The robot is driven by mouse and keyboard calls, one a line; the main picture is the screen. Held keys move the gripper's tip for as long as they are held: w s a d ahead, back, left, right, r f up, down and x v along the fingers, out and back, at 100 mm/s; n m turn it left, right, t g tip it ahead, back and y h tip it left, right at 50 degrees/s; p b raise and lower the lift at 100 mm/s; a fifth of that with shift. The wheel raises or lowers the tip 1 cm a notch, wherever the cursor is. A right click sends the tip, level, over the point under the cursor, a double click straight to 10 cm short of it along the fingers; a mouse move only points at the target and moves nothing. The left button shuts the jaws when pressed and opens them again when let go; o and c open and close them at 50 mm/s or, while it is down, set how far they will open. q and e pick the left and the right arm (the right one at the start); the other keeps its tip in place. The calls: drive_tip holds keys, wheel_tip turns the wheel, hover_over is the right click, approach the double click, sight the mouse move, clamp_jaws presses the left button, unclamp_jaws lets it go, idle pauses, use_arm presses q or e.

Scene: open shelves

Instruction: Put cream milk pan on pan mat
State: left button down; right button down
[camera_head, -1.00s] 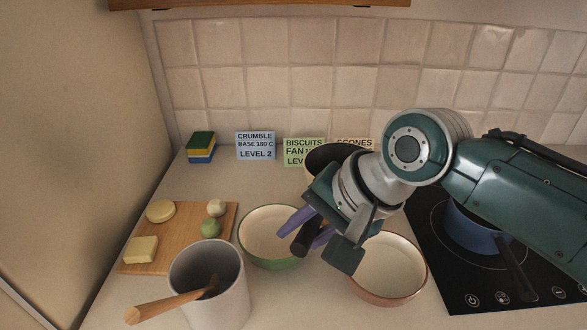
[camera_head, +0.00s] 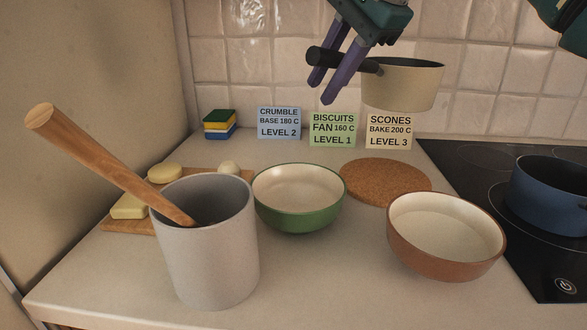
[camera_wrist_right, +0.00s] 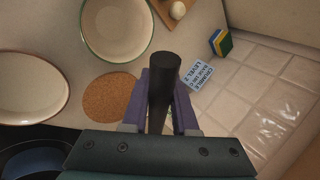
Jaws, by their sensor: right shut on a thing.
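The cream milk pan (camera_head: 402,85) hangs in the air in the head view, above and behind the pan mat, in front of the tiled wall. Its black handle (camera_head: 330,60) points left. My right gripper (camera_head: 334,82) is shut on the handle; the purple fingers and dark handle also show in the right wrist view (camera_wrist_right: 160,105). The round cork pan mat (camera_head: 386,182) lies bare on the worktop between the green bowl and the brown bowl; it shows in the right wrist view (camera_wrist_right: 110,95) too. My left gripper is not in view.
A green bowl (camera_head: 298,222) and a brown bowl (camera_head: 440,262) flank the mat at the front. Recipe cards (camera_head: 334,130) stand behind it. A grey pot (camera_head: 210,255) with a wooden tool is front left. A blue pan (camera_head: 550,195) stands on the hob (camera_head: 480,165).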

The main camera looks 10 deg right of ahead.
wheel_tip(320, 180, down, 15)
drive_tip(key=shift+r+b, duration=0.2)
drive_tip(key=shift+b, duration=0.65)
drive_tip(key=c, duration=1)
unclamp_jaws()
drive_tip(key=shift+f, duration=0.1)
